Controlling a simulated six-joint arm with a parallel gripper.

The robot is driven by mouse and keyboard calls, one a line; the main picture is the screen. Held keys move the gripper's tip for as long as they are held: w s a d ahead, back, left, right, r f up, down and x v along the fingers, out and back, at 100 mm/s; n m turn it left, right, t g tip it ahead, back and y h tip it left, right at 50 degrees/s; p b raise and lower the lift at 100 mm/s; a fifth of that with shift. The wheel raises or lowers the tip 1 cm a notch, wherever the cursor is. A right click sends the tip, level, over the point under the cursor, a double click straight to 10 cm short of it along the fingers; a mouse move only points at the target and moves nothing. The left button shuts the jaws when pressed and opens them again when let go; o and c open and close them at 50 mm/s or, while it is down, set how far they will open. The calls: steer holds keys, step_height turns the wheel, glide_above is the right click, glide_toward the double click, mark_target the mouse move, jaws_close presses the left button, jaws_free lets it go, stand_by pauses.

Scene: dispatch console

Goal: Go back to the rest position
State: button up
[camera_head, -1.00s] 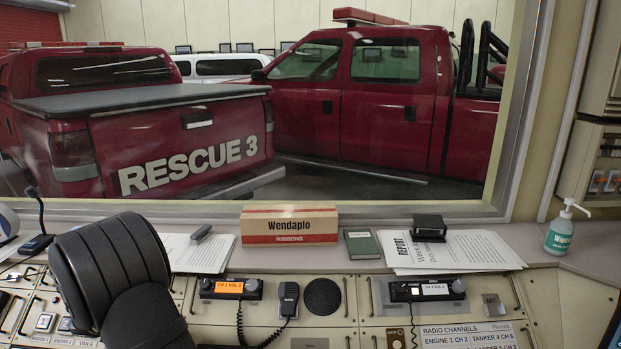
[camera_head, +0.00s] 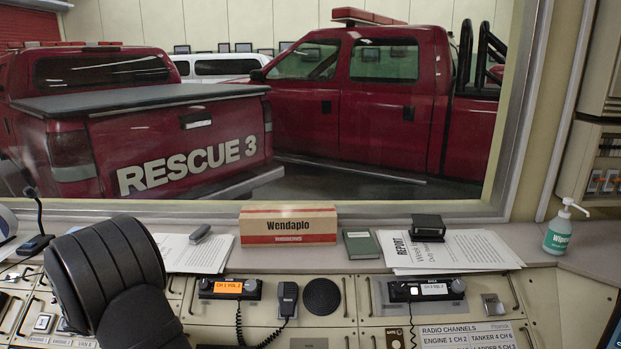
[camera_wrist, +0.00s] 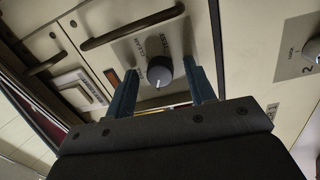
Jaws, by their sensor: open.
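My gripper (camera_wrist: 160,66) shows in the wrist view with its two blue-grey fingers apart and nothing held between them. A dark round knob (camera_wrist: 160,72) on a metal plate of the panel appears between the fingers, seen beyond them. I cannot tell how far the fingertips are from the panel. In the head view my black arm stands at the lower left over the console. The fingers are hidden there.
The console (camera_head: 385,337) carries two radio units, a left one (camera_head: 229,288) and a right one (camera_head: 428,290), and a corded handset (camera_head: 288,299). Behind them lie a Wendaplo box (camera_head: 288,224), a green book (camera_head: 361,245) and papers (camera_head: 470,250). A pump bottle (camera_head: 559,232) stands at the right.

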steer(key=m, duration=0.7)
stand_by(0.3)
steer(key=shift+o, duration=0.4)
steer(key=o, duration=1)
steer(key=shift+a, duration=0.1)
steer(key=s+a+r+m, duration=0.3)
steer(key=r, duration=0.5)
steer(key=s+a+r+m, duration=0.2)
steer(key=s+r+m, duration=0.2)
steer(key=r, duration=0.3)
steer(key=s+a+r+m, duration=0.3)
steer(key=r, duration=0.5)
steer(key=shift+g+y, duration=0.3)
steer(key=shift+y, duration=0.1)
steer(key=x, duration=0.9)
steer(key=shift+w+d+f, duration=0.15)
steer(key=shift+w+f, duration=0.05)
steer(key=shift+f, duration=0.1)
